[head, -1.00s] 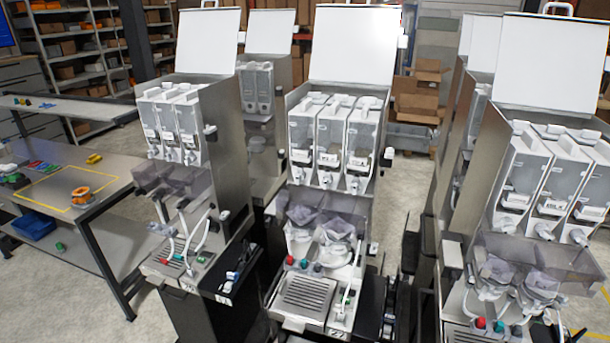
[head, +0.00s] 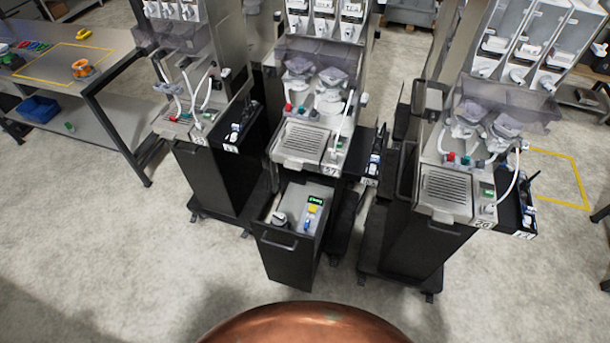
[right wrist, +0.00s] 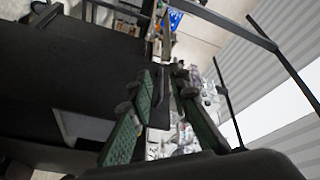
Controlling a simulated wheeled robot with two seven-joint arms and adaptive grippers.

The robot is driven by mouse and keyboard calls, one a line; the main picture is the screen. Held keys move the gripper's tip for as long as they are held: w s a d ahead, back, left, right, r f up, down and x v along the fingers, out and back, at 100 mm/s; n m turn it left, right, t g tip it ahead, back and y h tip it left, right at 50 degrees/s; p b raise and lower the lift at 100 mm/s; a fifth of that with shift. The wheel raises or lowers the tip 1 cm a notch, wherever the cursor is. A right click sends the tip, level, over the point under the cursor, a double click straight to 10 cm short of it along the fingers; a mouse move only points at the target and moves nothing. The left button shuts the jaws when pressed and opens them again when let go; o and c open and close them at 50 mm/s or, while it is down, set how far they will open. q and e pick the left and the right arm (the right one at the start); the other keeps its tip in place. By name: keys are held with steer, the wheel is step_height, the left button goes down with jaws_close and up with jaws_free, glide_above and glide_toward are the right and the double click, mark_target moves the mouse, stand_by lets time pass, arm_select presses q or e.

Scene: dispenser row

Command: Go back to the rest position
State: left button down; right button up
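My right gripper (right wrist: 162,82) shows in the right wrist view. Its two green-padded fingers stand apart, with a gap between them and nothing held. Neither gripper shows in the head view, and my left gripper is in no frame. The middle dispenser (head: 312,140) stands straight ahead in the head view. Below it, a black drawer (head: 288,258) is pulled out, with a yellow item and a small green display on its top.
A left dispenser (head: 222,170) and a right dispenser (head: 415,220) flank the middle one. A steel table (head: 75,85) with an orange tape roll (head: 82,69) stands at the far left. A blue bin (head: 38,109) sits on its lower shelf. Floor is clear at front left.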

steer(key=w+d+f+n+g+h, duration=0.15)
steer(key=d+f+h, duration=0.35)
steer(key=d+f, duration=0.7)
steer(key=d+f+g+h, duration=0.2)
steer(key=d+f+h, duration=0.4)
steer(key=f, duration=1.1)
steer(key=s+d+f+g+h, duration=0.2)
steer(key=s+d+f, duration=0.5)
steer(key=d, duration=0.1)
steer(key=s+d+f+g, duration=0.2)
steer(key=s+f, duration=0.1)
steer(key=s, duration=0.4)
steer(key=s+d+f+g+h, duration=0.1)
steer(key=s+d+f+g, duration=0.1)
steer(key=s, duration=0.5)
steer(key=s+d+f+g+h, duration=0.1)
steer(key=s+d+f+g, duration=0.1)
steer(key=s, duration=0.4)
steer(key=shift+s+d+f+n, duration=0.2)
steer(key=shift+s+f+n, duration=0.25)
steer(key=shift+f, duration=0.4)
